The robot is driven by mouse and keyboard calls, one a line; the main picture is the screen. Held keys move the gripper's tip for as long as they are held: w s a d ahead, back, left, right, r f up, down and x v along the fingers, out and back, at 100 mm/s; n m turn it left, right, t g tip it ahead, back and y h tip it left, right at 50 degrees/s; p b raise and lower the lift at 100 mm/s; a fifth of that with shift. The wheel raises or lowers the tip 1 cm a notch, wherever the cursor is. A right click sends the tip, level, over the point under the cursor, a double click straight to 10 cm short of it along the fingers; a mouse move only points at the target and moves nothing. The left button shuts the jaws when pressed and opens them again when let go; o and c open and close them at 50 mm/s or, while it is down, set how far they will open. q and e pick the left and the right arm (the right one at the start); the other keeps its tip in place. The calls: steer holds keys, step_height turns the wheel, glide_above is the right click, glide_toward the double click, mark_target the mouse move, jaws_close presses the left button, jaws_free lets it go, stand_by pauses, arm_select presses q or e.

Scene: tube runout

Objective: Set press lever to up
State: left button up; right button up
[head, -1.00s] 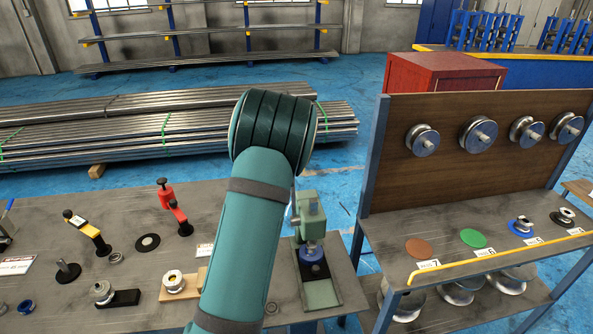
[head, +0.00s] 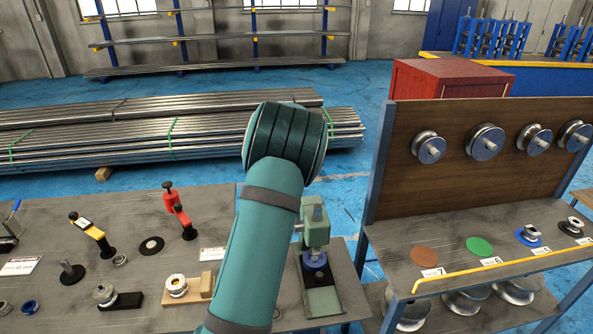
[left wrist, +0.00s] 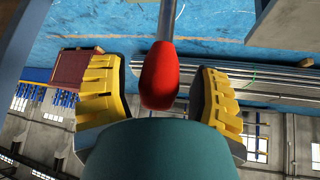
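The green press (head: 314,225) stands at the right end of the grey workbench, with a blue round part (head: 315,260) low on it. My teal arm hides its left side and most of its lever in the head view. In the left wrist view, the press lever is a grey metal rod (left wrist: 166,20) with a red knob (left wrist: 159,76) at its end. My left gripper (left wrist: 160,92) has its yellow fingers spread on both sides of the knob, with a gap visible at each side. Neither gripper shows in the head view.
The workbench (head: 225,225) holds black, yellow and red tools and several rollers on its left part. A roller rack (head: 400,180) stands close to the right of the press. Bundled steel tubes (head: 80,140) lie behind on the blue floor. A red cabinet (head: 450,80) stands behind the rack.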

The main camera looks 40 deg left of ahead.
arm_select(q)
steer(key=v, duration=1.2)
stand_by(0.5)
